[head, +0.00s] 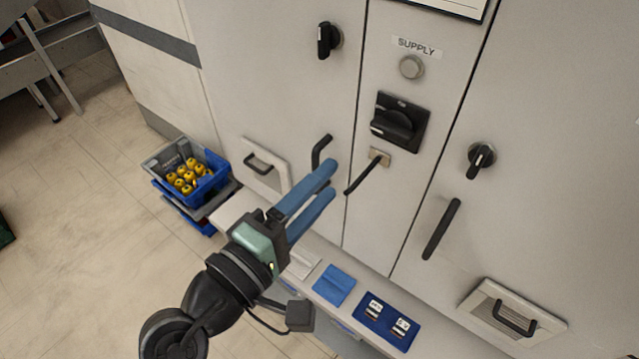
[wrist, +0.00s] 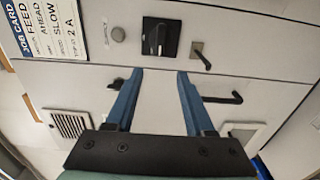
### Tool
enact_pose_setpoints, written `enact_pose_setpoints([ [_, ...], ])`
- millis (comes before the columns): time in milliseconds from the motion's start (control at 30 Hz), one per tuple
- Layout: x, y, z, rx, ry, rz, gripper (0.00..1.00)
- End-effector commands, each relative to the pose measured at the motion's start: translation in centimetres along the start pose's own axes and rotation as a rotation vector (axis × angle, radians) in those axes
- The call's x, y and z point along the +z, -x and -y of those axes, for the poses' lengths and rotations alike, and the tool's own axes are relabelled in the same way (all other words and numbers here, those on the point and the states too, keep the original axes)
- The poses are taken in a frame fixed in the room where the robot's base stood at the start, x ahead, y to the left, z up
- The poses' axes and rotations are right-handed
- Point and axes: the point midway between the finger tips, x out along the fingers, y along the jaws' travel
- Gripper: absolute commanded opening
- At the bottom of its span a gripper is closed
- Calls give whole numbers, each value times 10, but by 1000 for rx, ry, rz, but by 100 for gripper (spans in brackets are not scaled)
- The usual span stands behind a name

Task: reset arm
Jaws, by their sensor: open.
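My gripper (head: 331,178) is in the middle of the head view, its two blue fingers pointing up and right towards a pale cabinet (head: 270,85). The fingers are apart with nothing between them, and they also show in the wrist view (wrist: 160,74). In the head view they lie just left of a small black lever (head: 366,173) on a brass-coloured plate. I cannot tell how far the fingertips are from the cabinet face. A black rotary switch (head: 398,122) sits above the lever, below a round grey lamp or button (head: 411,67) and a SUPPLY label (head: 417,47).
Black handles (head: 441,229) and knobs (head: 482,158) stick out from the doors. A ledge below carries a blue pad (head: 334,285) and a dark blue tray (head: 366,322). A crate of yellow items (head: 150,163) stands at left. A job card (wrist: 53,28) is on the cabinet. Floor is open at left.

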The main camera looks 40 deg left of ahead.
Motion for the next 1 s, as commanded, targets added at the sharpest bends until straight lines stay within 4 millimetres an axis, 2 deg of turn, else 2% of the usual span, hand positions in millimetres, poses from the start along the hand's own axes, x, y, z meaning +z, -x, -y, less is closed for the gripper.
enact_pose_setpoints([
  [367,0,0,0,0,0,0,54],
  [467,6,-12,-11,15,-73,5,54],
  [533,15,-28,-31,40,-194,5,54],
  [567,20,-37,-42,56,-262,0,54],
  [667,47,-66,-95,138,-540,-32,54],
  [767,80,-81,-160,253,-828,-112,54],
  [800,94,-82,-187,303,-936,-157,54],
  [900,129,-74,-251,424,-1160,-289,54],
  [1000,155,-54,-301,518,-1318,-431,54],
])
